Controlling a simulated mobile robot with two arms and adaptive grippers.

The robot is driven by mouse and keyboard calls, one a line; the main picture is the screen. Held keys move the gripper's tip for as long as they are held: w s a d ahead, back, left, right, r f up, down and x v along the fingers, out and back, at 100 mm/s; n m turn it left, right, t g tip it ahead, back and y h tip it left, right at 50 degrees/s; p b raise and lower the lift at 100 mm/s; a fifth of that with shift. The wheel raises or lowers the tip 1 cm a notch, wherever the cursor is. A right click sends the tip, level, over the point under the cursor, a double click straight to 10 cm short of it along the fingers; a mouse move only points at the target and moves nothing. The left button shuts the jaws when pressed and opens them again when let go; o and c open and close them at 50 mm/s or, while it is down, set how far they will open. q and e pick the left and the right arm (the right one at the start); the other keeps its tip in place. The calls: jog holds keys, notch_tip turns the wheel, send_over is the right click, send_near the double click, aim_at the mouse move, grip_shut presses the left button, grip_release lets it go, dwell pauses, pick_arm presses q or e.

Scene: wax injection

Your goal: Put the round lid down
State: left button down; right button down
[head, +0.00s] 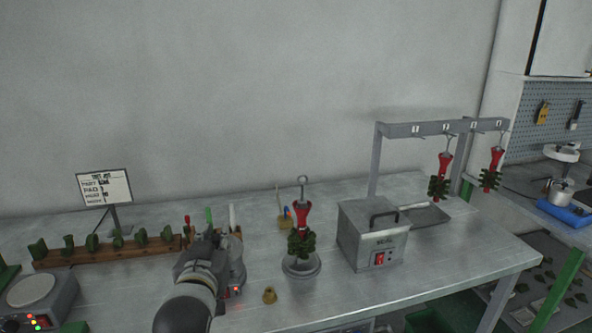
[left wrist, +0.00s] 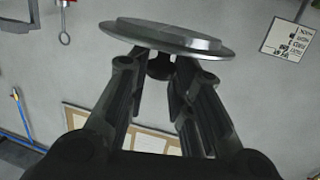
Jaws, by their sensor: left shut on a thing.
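The round lid (left wrist: 165,36) is a grey metal disc with a raised centre, at the top of the left wrist view. My left gripper (left wrist: 160,68) is shut on the dark knob under the disc in that view. In the head view my left gripper (head: 208,245) is over the table at lower left of centre, beside a grey round device (head: 238,265) with small red lights. I cannot clearly make out the lid in the head view; my arm and gripper hide that spot. My right gripper is not in view.
A wooden rack (head: 105,250) with green pieces stands left of my gripper. The table's front right is clear.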

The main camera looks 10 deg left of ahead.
pick_arm(q)
jog(key=s+d+f+m+h, duration=0.1)
jog(key=s+f, duration=0.5)
jog(key=s, duration=0.4)
jog(key=s+d+f+m+h, duration=0.1)
jog(key=s+d+f, duration=0.1)
jog(key=s+f, duration=0.4)
jog(key=s, duration=0.4)
jog(key=shift+s+f+h, duration=0.2)
jog(key=shift+f+h, duration=0.1)
jog(key=shift+h, duration=0.1)
